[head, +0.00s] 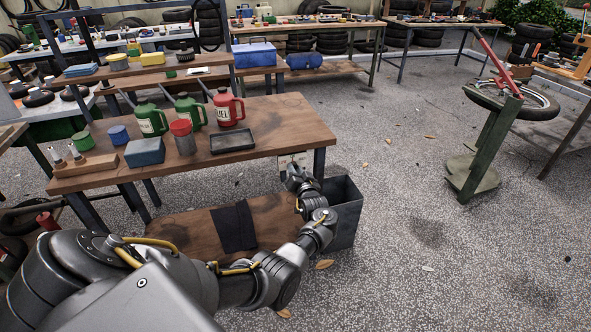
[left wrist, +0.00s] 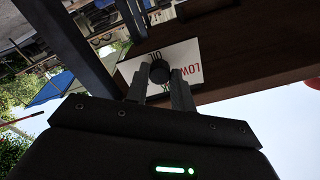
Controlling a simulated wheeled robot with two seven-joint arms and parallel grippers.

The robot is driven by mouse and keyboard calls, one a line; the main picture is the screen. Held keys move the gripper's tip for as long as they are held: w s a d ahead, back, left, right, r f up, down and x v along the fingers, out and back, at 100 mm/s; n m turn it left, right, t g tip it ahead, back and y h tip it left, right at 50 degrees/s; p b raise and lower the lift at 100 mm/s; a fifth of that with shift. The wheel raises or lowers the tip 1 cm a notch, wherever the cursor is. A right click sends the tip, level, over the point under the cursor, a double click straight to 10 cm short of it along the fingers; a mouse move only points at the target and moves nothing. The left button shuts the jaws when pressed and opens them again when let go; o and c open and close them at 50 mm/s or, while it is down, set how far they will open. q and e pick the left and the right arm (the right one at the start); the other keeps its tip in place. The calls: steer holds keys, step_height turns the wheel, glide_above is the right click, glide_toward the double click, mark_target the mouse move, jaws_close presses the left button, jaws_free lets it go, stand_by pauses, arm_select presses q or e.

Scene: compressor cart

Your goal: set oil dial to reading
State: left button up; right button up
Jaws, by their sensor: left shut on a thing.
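The oil dial is a round black knob (left wrist: 159,73) on a white plate (left wrist: 186,54). The plate carries the red word LOW on the right, the dark word OIL, and other dark lettering partly hidden by the fingers. My left gripper (left wrist: 159,88) is shut on the knob, one finger on each side. I cannot make out a pointer on the knob. In the head view the plate (head: 290,160) hangs at the front edge of the wooden table near its right corner, and my left gripper (head: 295,176) is at it, hiding the knob. My right gripper is not in view.
The wooden table (head: 270,118) holds several oil cans, a black tray (head: 233,142), a blue box (head: 145,151) and a red-topped can (head: 183,137). A grey bin (head: 345,212) stands below the table corner, close to my left forearm.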

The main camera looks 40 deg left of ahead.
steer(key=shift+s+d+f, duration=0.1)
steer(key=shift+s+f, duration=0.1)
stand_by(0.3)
arm_select(q)
steer(key=o, duration=1)
steer(key=p+v, duration=0.1)
steer(key=v, duration=0.9)
steer(key=shift+s+d, duration=0.2)
steer(key=shift+d, duration=0.15)
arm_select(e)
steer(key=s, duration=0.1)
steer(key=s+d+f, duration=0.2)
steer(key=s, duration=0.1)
arm_select(q)
steer(key=shift+p, duration=0.3)
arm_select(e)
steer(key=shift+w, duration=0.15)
